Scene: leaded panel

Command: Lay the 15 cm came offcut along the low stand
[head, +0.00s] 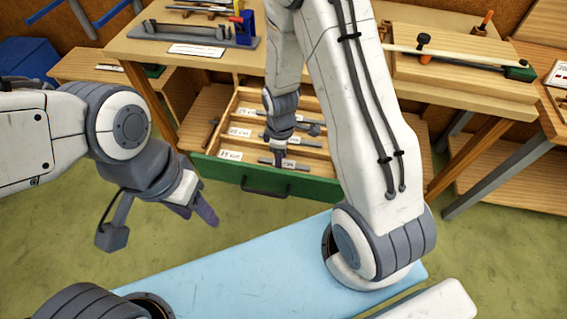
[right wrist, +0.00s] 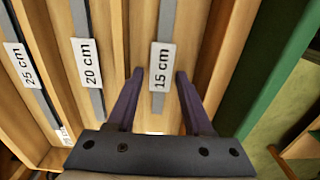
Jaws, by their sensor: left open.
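The 15 cm came offcut is a grey strip (right wrist: 166,18) in the front compartment of the open drawer (head: 226,171), with a white "15 cm" label (right wrist: 161,68) on it. My right gripper (right wrist: 159,75) is open above that compartment. Its fingers are on either side of the labelled strip, and I cannot tell whether they touch it. In the head view my right gripper (head: 279,160) reaches down into the drawer and hides part of the strip. My left gripper (head: 201,208) is open and empty, in front of the drawer's left end. I cannot pick out the low stand with certainty.
The 20 cm strip (right wrist: 88,60) and 25 cm strip (right wrist: 28,60) lie in neighbouring compartments between wooden dividers. The drawer's green front (head: 265,181) has a dark handle. A workbench (head: 135,48) with tools stands above. A light-blue flat surface (head: 230,278) lies in the foreground.

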